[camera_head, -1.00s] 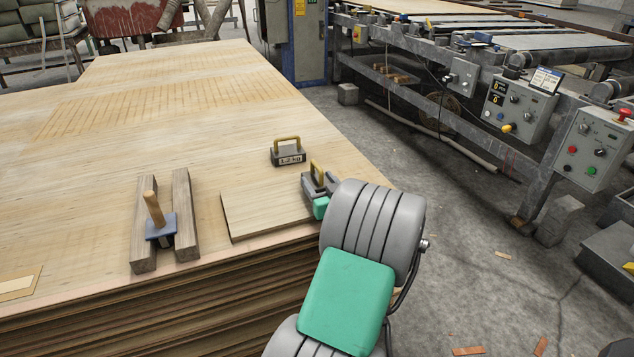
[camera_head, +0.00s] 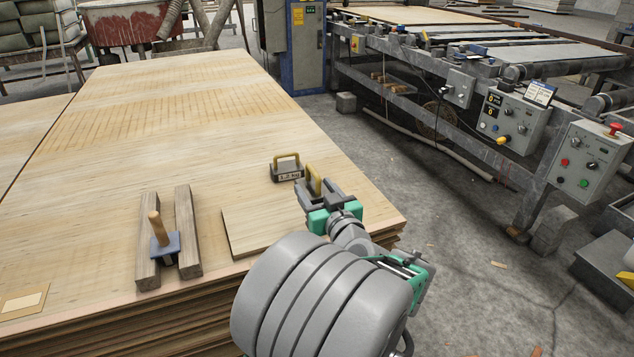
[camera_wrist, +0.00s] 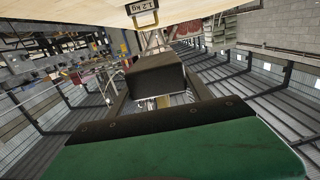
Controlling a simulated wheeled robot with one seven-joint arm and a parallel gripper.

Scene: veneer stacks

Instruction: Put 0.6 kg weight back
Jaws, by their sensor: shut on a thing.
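My gripper (camera_head: 318,195) is shut on a small dark weight with a yellow handle (camera_head: 314,179), at the right edge of the veneer stack (camera_head: 170,150). My gripper hides most of its body, and no label on it can be read. I cannot tell whether it touches the stack. In the wrist view a dark block (camera_wrist: 157,76) fills the space between the fingers. A second dark weight (camera_head: 287,170) with a yellow handle stands upright just left and behind. It shows upside down in the wrist view (camera_wrist: 142,8), labelled 1.2 kg.
A thin veneer sheet (camera_head: 262,222) lies left of my gripper. Two wooden bars (camera_head: 188,230) with a wooden-handled blue tool (camera_head: 163,242) lie further left. The stack's far part is clear. A machine with control boxes (camera_head: 510,122) stands right, across the floor.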

